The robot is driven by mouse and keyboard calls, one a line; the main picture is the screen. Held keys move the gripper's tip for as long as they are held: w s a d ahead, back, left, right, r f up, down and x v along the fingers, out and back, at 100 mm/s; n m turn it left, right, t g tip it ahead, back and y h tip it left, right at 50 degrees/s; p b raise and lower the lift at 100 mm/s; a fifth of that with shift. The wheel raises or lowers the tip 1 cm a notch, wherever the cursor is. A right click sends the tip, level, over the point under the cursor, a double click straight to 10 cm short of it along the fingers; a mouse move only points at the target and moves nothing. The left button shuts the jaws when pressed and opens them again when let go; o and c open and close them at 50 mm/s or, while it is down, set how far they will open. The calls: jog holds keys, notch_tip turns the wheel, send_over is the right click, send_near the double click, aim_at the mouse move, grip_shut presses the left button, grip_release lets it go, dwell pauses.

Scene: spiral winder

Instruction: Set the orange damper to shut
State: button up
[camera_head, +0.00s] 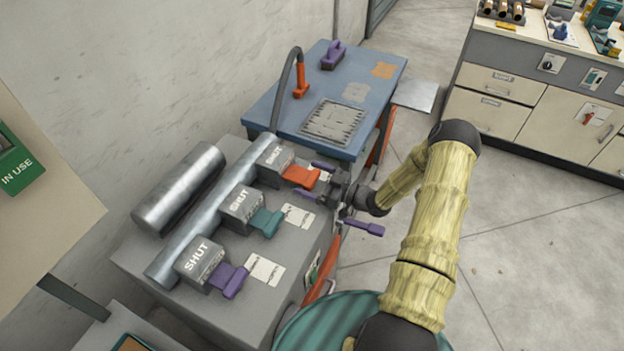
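The orange damper is the farthest of three grey boxes along a metal pipe. Its orange handle (302,177) sticks out to the right from its grey box (273,157). My gripper (316,181) reaches in from the right at the handle's outer end. Its two dark purple fingers look spread apart, one on the far side and one on the near side of the handle. I cannot tell whether they touch it. A white label card beside the handle is partly hidden by the gripper.
The teal damper handle (266,222) and purple damper handle (230,280) sit nearer on the same grey cabinet. A purple lever (363,227) juts from the cabinet's right side. A blue table (365,100) stands behind. Open floor (530,250) lies to the right.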

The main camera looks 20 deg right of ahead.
jog(key=b+v, duration=0.3)
jog(key=v, duration=1.4)
jog(key=shift+d, duration=0.25)
jog(key=shift+s+d, duration=0.1)
